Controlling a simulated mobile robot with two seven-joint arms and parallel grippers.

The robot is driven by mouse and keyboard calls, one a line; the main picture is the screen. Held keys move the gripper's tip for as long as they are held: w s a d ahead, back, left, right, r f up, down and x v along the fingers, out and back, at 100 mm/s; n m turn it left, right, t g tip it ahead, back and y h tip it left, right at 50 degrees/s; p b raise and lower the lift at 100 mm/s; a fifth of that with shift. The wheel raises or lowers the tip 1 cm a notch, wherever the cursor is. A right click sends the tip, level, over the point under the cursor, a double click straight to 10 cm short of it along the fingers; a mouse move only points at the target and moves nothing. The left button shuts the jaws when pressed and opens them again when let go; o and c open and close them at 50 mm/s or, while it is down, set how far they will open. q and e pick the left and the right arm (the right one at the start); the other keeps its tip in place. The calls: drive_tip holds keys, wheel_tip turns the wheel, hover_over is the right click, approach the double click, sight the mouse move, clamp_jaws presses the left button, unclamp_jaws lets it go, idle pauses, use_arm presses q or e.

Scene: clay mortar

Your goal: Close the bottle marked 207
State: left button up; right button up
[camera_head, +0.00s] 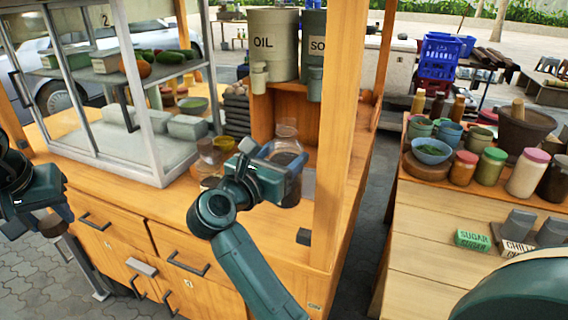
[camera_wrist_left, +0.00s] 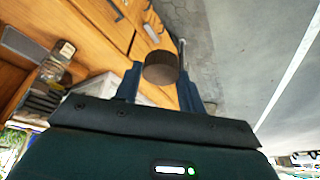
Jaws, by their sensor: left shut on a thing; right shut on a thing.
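My left gripper (camera_head: 48,212) is at the far left of the head view, in front of the cart. It is shut on a brown round lid-like piece (camera_wrist_left: 161,68), held between the fingertips in the left wrist view. My right gripper (camera_head: 283,178) is at the cart's right end, shut on a clear glass bottle (camera_head: 287,135) with dark contents. The bottle looks upright and its lower part is partly hidden by the gripper. No cap shows on its top. I cannot read a number on it. The left gripper and its piece are well apart from the bottle.
A shorter glass jar (camera_head: 209,158) stands left of the right gripper. A glazed display case (camera_head: 128,150) fills the cart's left. A wooden post (camera_head: 341,140) rises just right of the bottle. A side table (camera_head: 425,225) with jars stands further right.

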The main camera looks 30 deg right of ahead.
drive_tip(key=shift+r, duration=0.3)
drive_tip(key=o, duration=0.6)
drive_tip(key=c, duration=0.9)
drive_tip(key=shift+a, duration=0.1)
